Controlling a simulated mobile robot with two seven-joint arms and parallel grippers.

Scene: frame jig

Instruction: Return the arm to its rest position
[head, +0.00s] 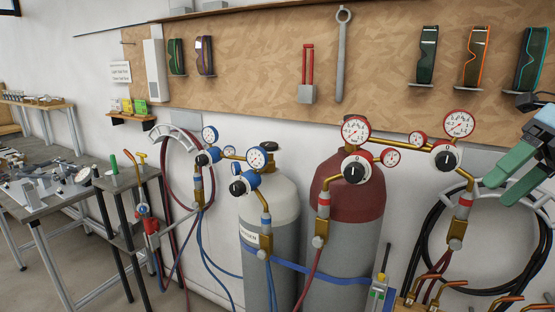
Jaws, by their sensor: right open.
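My right gripper (501,190) is at the right edge of the head view, with its two green fingers pointing down and to the left. The fingers are apart, and nothing shows between them. It appears in front of the wall, beside the red gauges and above a coil of black hose (437,225). I cannot tell whether it touches the hose. Most of the right arm is outside the picture. My left gripper and left arm are not in view.
A grey-white cylinder (268,205) and a red-topped cylinder (347,200) stand against the wall with gauges and hoses. Goggles and tools hang on the pegboard (260,60). A metal worktable (40,205) is at left. Copper torch pieces (440,285) are at lower right.

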